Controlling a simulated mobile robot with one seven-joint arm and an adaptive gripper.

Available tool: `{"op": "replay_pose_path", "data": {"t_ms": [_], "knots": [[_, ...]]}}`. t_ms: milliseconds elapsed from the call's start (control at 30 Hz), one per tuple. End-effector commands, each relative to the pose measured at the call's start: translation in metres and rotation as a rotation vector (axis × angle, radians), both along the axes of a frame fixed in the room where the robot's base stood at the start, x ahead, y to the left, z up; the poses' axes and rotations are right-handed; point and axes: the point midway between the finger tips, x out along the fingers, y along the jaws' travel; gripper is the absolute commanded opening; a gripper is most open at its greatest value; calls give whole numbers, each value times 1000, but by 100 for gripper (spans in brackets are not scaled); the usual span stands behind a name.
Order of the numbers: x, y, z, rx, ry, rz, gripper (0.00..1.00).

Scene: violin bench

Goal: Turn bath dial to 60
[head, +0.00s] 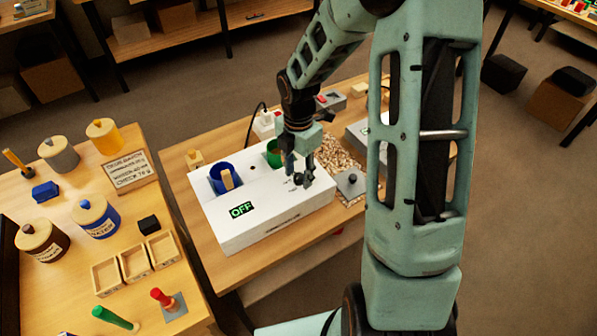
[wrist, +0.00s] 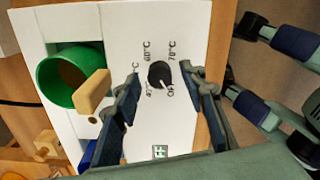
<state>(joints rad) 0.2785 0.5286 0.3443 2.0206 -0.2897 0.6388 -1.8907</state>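The white bath box (head: 262,215) stands on the middle table, and its green display (head: 241,210) reads OFF. In the wrist view, the black round dial (wrist: 160,75) sits on the white panel (wrist: 190,30), with its pale pointer line toward the OFF mark. The 60°C label (wrist: 147,50) is above left of the dial and the 70°C label (wrist: 172,50) above right. My gripper (wrist: 161,71) is open, one finger either side of the dial, with gaps between. In the head view my gripper (head: 299,178) is over the box's right part and hides the dial.
A blue pot (head: 221,178) and a green pot (head: 273,153) sit in the box; a wooden handle (wrist: 92,92) sticks out by the green one. A tray of wood-coloured chips (head: 340,155) lies right of the box. The left table holds jars, small trays and a sign (head: 130,171).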

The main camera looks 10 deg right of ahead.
Motion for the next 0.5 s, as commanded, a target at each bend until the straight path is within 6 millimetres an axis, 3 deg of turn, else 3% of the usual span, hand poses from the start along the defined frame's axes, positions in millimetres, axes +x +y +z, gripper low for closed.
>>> {"op": "replay_pose_path", "data": {"t_ms": [167, 500], "knots": [[0, 0, 0, 0, 0, 0, 38], [0, 0, 1, 0, 0, -1, 1]]}}
